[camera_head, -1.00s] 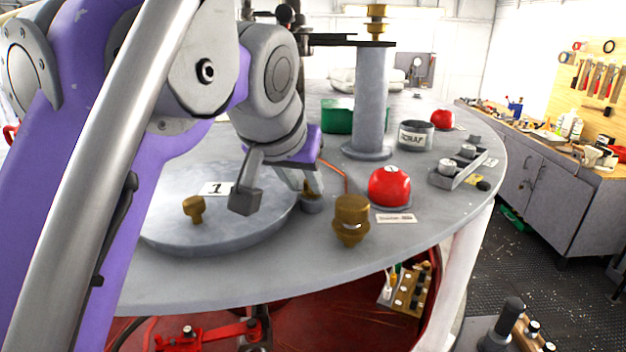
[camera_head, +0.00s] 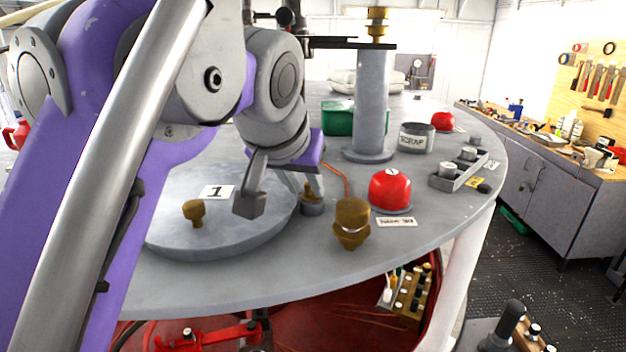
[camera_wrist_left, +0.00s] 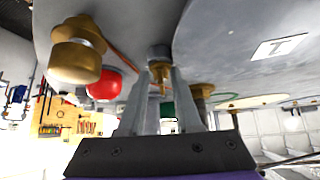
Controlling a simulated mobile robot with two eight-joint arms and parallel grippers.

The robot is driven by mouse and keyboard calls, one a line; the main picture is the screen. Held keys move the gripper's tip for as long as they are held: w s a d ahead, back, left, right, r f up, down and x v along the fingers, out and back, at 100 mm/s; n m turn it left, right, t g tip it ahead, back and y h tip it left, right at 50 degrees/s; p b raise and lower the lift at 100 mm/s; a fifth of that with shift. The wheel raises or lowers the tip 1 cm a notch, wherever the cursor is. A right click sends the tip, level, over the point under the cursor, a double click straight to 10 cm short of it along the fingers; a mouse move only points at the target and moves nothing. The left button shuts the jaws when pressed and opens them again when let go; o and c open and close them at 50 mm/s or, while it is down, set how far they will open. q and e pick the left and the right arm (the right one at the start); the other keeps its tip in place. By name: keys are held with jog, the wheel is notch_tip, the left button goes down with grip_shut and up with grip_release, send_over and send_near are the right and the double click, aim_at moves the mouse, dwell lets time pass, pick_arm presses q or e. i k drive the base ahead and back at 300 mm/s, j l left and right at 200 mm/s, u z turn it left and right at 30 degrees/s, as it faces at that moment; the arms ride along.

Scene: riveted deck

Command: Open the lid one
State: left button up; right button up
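Lid one is a round grey disc (camera_head: 215,240) lying flat on the deck, with a "1" label (camera_head: 217,191) and a brass knob (camera_head: 193,211). The label shows in the left wrist view (camera_wrist_left: 280,46). My left gripper (camera_head: 308,188) points down just right of the lid. Its fingers stand either side of a small brass pin (camera_wrist_left: 160,74) in a grey collar (camera_head: 312,207). I cannot tell whether they touch the pin. The lid's knob is outside the fingers. My right gripper is out of view.
A larger brass knob (camera_head: 351,222) and a red dome (camera_head: 390,191) stand right of the gripper. A grey post (camera_head: 371,105), a scrap pot (camera_head: 416,139) and a green box (camera_head: 338,119) are behind. The deck's curved front edge is near.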

aim_at(193, 213)
jog(key=k+j, duration=0.2)
jog(key=k, duration=0.3)
jog(key=k+j, duration=0.2)
jog(key=k, duration=0.25)
